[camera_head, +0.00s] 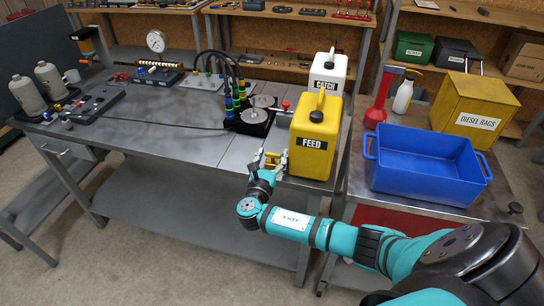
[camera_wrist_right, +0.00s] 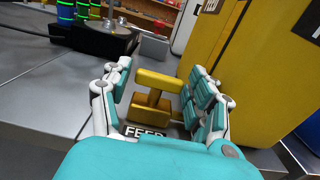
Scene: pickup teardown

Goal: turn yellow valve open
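The yellow valve shows in the right wrist view as a T-shaped handle (camera_wrist_right: 158,80) on a short stem, with its bar lying roughly crosswise. In the head view it is small and partly hidden at my right gripper (camera_head: 267,162), left of the yellow FEED jug (camera_head: 312,155). In the wrist view my right gripper (camera_wrist_right: 158,95) is open, with one finger on each side of the handle. A gap shows on the left; the right fingers are very near the bar, and I cannot tell whether they touch. My left gripper is out of view.
The yellow jug stands close on the gripper's right. A white CATCH jug (camera_head: 327,77) stands behind it. A black block with hoses (camera_head: 252,122) is behind the valve. A blue bin (camera_head: 425,165) is on the right table.

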